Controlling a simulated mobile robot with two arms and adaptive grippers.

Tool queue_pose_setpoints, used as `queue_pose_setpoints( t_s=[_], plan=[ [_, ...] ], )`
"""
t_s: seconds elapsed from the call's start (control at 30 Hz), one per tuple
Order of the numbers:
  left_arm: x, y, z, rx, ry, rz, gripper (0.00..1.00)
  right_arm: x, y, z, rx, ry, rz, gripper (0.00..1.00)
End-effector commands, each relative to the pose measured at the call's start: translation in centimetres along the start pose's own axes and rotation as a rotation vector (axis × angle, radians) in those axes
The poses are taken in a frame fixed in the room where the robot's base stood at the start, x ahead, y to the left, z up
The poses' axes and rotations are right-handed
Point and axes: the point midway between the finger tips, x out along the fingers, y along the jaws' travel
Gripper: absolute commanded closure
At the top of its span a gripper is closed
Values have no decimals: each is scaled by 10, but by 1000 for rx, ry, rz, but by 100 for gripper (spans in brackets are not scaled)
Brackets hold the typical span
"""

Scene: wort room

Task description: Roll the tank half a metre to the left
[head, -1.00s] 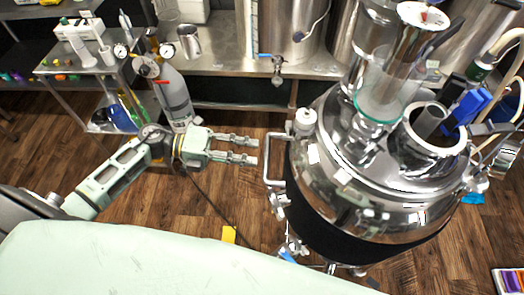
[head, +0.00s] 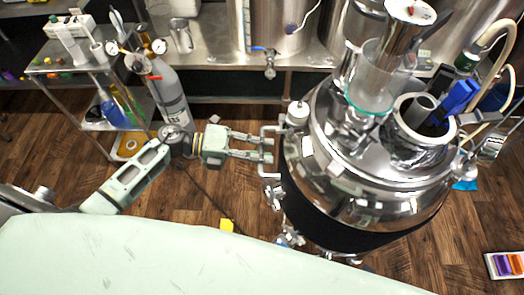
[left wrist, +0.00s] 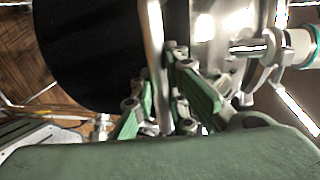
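The tank (head: 365,205) is a shiny steel vessel on legs with a black band, standing right of centre in the head view. Its side handle (head: 269,129) faces my left gripper (head: 266,149). The fingers reach the handle and are spread apart. In the left wrist view, the handle's pale bar (left wrist: 155,60) runs between the green finger pads, with a gap visible. The black band (left wrist: 95,50) fills the upper left there. Firm contact with the bar cannot be made out. My right gripper is not in view.
A grey gas cylinder (head: 170,95) with gauges stands behind my left arm. A steel cart (head: 85,65) is at the upper left, and a steel bench (head: 215,62) runs along the back.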

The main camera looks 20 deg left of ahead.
Motion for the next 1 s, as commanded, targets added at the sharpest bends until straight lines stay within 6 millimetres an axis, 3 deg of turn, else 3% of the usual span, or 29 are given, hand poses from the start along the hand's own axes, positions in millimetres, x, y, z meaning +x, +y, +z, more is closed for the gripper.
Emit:
queue_pose_setpoints(
  t_s=[0.1,0.57,1.0],
  plan=[
    [0,0,0,0,0,1,100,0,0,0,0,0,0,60],
    [-1,1,0,-1,0,2,100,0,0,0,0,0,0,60],
    [-24,6,1,-2,-2,7,100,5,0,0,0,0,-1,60]
  ],
)
